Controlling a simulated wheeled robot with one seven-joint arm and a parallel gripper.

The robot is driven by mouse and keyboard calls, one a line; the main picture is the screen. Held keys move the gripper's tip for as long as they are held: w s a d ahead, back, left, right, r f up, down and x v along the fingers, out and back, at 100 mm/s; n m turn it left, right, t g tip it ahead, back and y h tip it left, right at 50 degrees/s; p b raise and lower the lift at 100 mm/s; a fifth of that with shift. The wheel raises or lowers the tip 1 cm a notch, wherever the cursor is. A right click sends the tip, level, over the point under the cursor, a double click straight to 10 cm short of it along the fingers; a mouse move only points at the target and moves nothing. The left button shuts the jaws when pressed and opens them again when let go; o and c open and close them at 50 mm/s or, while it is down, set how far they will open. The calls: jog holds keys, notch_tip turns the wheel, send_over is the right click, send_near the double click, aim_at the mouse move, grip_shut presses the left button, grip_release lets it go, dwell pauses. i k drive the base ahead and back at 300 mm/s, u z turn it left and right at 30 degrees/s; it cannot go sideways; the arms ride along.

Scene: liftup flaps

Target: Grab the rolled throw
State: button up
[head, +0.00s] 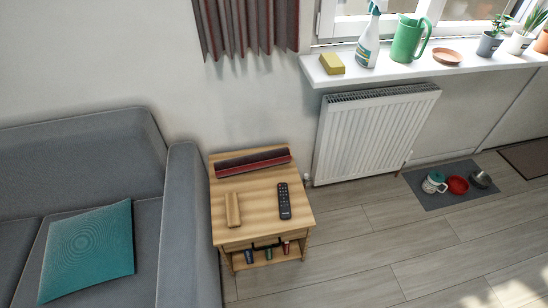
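The rolled throw (252,162) is a long dark grey and red striped roll. It lies across the back of the top of a small wooden side table (258,219), near the wall. My gripper is not in view, and nothing is seen touching the throw.
A black remote (284,201) and a small wooden piece (232,209) lie in front of the throw. A grey sofa (187,225) with a teal cushion (88,250) is close on the left; a radiator (370,135) stands behind right. Floor (345,250) right of the table is clear.

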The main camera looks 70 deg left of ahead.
aim_at(231, 167)
jog(key=i, duration=2.2)
jog(key=u, duration=4.45)
jog(key=i, duration=1.05)
